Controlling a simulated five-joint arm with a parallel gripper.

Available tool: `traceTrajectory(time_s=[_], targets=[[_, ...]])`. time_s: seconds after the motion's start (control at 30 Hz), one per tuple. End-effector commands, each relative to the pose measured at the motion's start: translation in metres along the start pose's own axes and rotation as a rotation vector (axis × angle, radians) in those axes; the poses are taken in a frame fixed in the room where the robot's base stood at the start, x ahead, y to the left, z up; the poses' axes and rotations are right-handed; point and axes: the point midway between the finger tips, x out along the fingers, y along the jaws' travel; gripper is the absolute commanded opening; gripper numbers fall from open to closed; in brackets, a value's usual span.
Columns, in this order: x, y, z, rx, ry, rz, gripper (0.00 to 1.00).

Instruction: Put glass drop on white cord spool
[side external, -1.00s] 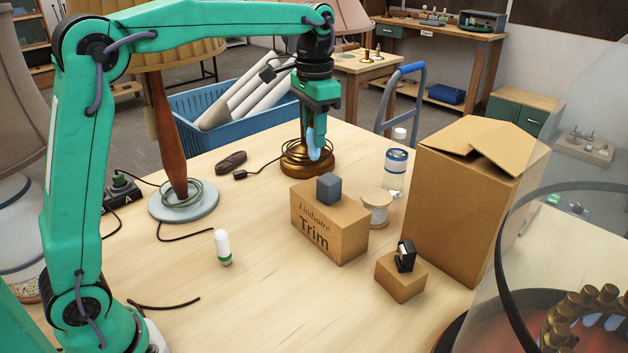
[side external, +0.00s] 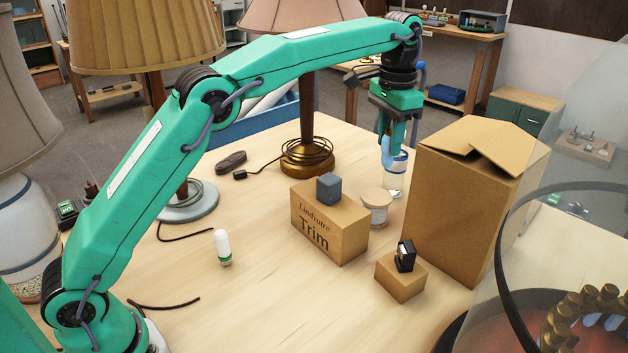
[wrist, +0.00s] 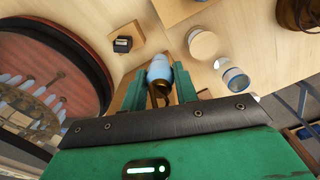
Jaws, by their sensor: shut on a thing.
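The white cord spool (side external: 376,208) stands on the table beside the Trim box, with a pale tan round top. The drop is above the table, higher than the spool and apart from it. In the wrist view the spool (wrist: 203,43) lies up and right of the drop.
The Trim box (side external: 330,225) carries a dark grey cube (side external: 329,188). A tall carton (side external: 460,205) stands to the right. A small box (side external: 400,280) bears a black item. The front-left table is mostly clear.

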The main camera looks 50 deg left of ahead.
Motion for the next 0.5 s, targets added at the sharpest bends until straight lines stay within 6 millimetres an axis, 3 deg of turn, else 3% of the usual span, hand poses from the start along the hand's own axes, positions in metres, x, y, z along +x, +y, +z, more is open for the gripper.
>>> traceTrajectory(time_s=[0.5], targets=[[0.020,0.010,-0.011,0.011,-0.002,0.000,0.07]])
